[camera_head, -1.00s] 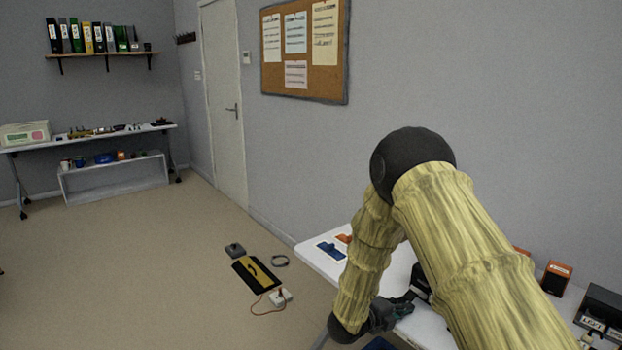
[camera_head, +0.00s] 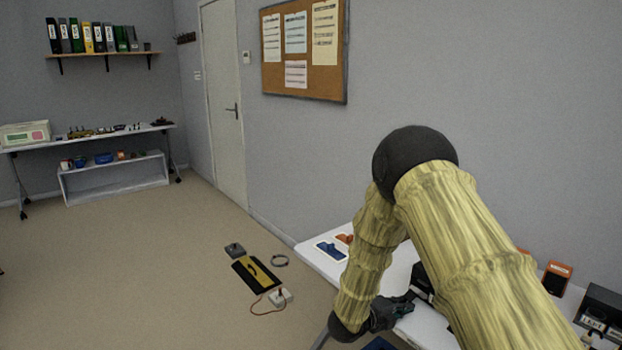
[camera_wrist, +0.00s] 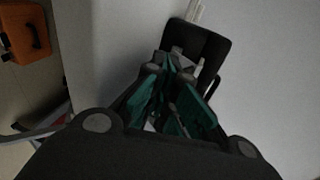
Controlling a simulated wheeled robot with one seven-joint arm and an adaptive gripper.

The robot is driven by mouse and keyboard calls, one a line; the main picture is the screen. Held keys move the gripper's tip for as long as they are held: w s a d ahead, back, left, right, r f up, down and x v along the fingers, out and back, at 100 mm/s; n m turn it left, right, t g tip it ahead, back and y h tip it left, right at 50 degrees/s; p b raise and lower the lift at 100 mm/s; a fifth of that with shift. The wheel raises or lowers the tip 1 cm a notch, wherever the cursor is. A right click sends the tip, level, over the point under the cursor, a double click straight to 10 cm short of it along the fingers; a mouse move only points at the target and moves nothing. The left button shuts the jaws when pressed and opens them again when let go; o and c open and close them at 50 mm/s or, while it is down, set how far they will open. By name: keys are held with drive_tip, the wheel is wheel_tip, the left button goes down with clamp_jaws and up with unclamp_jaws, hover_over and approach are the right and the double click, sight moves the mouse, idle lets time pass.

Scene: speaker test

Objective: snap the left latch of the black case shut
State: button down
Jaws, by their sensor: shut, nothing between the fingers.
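A black object that looks like the case (camera_head: 421,276) stands on the white table, mostly hidden behind my arm in the head view. In the wrist view the black case (camera_wrist: 210,42) lies just beyond my fingertips, with a grey piece at its near side. My gripper (camera_head: 408,299) is shut and empty at the near side of the case. In the wrist view its green-sided fingers (camera_wrist: 178,72) reach to the case's near edge; I cannot tell whether they touch it. I cannot make out the left latch or its state.
The white table (camera_head: 318,262) holds a blue item (camera_head: 331,251) at its left end. An orange box (camera_head: 556,278) and a black labelled box (camera_head: 602,308) stand at the right. An orange case (camera_wrist: 25,30) shows in the wrist view. A black-and-yellow board (camera_head: 257,274) lies on the floor.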

drive_tip(key=s+a, duration=0.3)
drive_tip(key=a, duration=0.2)
drive_tip(key=shift+s+a, duration=0.25)
drive_tip(key=shift+s, duration=0.1)
idle(0.4)
